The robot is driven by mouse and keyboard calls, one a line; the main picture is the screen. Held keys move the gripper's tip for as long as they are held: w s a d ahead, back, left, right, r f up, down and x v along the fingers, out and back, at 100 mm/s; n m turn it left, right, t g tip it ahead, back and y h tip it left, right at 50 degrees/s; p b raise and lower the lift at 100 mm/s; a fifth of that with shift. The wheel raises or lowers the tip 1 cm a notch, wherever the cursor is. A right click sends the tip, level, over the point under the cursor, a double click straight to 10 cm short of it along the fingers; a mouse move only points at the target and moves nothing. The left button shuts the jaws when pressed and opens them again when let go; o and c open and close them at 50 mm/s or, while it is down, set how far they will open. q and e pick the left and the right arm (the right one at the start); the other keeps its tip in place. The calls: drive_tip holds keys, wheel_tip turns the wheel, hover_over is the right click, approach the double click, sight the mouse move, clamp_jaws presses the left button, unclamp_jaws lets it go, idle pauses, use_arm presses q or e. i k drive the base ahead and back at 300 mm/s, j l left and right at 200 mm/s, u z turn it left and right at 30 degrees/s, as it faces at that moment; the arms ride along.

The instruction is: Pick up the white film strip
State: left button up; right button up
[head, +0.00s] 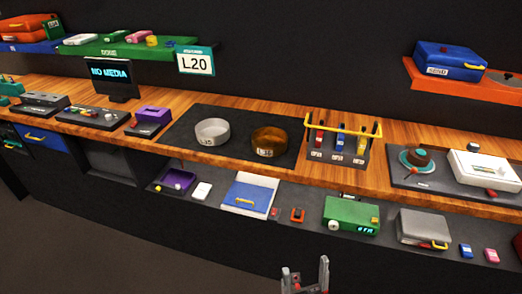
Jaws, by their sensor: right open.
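I cannot identify a white film strip for certain. A small white block (202,190) lies on the lower ledge, right of a dark tray with a purple inside. It is too small to tell whether it is the film strip. My right gripper (305,272) shows at the bottom edge, its two fingers upright, apart and empty. It is in front of the lower ledge, well away from the white block. My left gripper is not in view.
The wooden counter (255,102) holds a NO MEDIA screen (110,79), a grey bowl (212,131), a brown bowl (268,141) and a lever panel with a yellow bar (343,130). The lower ledge holds a blue-lidded box (252,192), a green device (350,214) and a grey case (423,226).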

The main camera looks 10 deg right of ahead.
sight(501, 171)
drive_tip(key=z, duration=2)
